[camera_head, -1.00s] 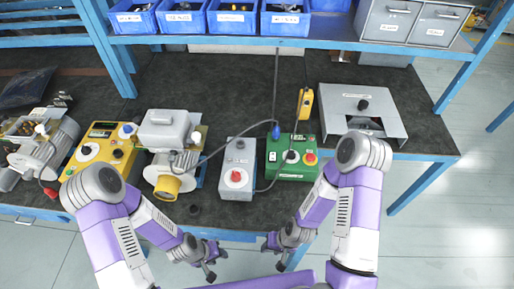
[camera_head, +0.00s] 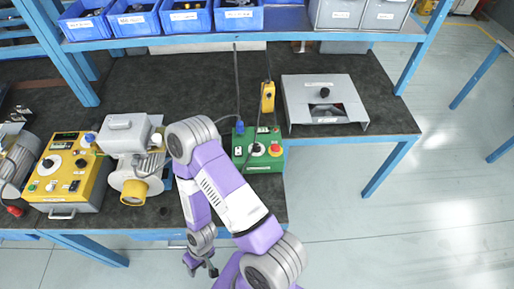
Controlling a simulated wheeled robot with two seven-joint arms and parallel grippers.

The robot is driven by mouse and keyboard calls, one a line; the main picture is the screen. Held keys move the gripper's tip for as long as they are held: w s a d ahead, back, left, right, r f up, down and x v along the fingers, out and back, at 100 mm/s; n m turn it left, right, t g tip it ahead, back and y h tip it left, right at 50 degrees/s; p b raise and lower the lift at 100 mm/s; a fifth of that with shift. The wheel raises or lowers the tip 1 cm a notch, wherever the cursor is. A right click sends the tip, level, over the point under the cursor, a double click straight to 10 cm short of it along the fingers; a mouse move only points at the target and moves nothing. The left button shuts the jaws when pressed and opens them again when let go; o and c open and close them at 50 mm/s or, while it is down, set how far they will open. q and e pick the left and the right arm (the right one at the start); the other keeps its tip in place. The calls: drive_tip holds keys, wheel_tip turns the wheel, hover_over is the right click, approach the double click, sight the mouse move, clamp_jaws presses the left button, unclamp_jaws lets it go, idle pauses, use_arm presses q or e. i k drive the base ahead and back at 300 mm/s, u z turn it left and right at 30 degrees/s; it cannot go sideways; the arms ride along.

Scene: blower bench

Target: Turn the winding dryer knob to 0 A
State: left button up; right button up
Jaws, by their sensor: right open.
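Several devices with knobs stand on the bench, and their labels are too small to read, so I cannot tell which is the winding dryer. A yellow box (camera_head: 72,184) at the left has a white dial with a dark knob (camera_head: 50,164). A green box (camera_head: 268,159) has a white dial (camera_head: 257,150) and a red button. A grey sheet-metal unit (camera_head: 345,110) at the right has a black knob (camera_head: 325,92). My right gripper (camera_head: 201,268) is open and empty, low in front of the bench edge, apart from every knob. My left gripper is out of view.
A grey motor unit with a yellow end (camera_head: 134,190) stands beside the yellow box. My right arm hides the bench between it and the green box. A yellow pendant (camera_head: 268,97) lies behind the green box.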

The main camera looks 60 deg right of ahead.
sight(257, 149)
drive_tip(key=k, duration=0.4)
drive_tip(key=z, duration=0.95)
